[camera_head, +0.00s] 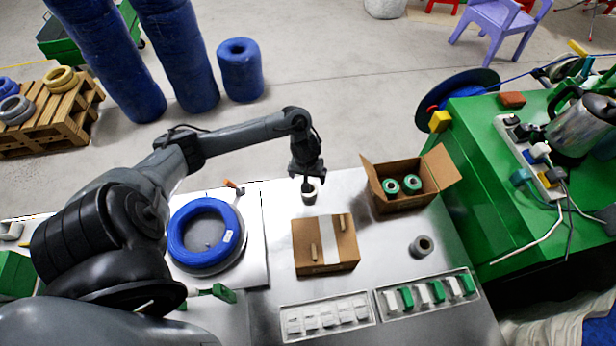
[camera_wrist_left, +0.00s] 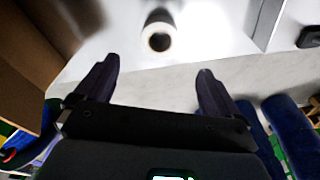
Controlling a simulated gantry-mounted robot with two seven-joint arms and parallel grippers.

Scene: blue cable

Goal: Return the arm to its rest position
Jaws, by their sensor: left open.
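My left arm reaches in from the left in the head view, and its gripper (camera_head: 307,184) points down over the back edge of the metal table (camera_head: 385,290). In the left wrist view the two dark fingers (camera_wrist_left: 156,80) are spread apart with nothing between them. A small pale roll (camera_head: 309,196) stands on the table just under the gripper; it also shows in the left wrist view (camera_wrist_left: 159,38), beyond the fingertips and apart from them. The blue cable coil (camera_head: 182,246) lies on a round grey reel at the table's left. My right gripper is not in view.
A closed cardboard box (camera_head: 313,265) lies in front of the gripper. An open carton (camera_head: 402,204) with green rolls stands to its right, near a grey roll (camera_head: 421,246). Trays (camera_head: 326,335) line the front edge. A green cabinet (camera_head: 490,180) stands at right.

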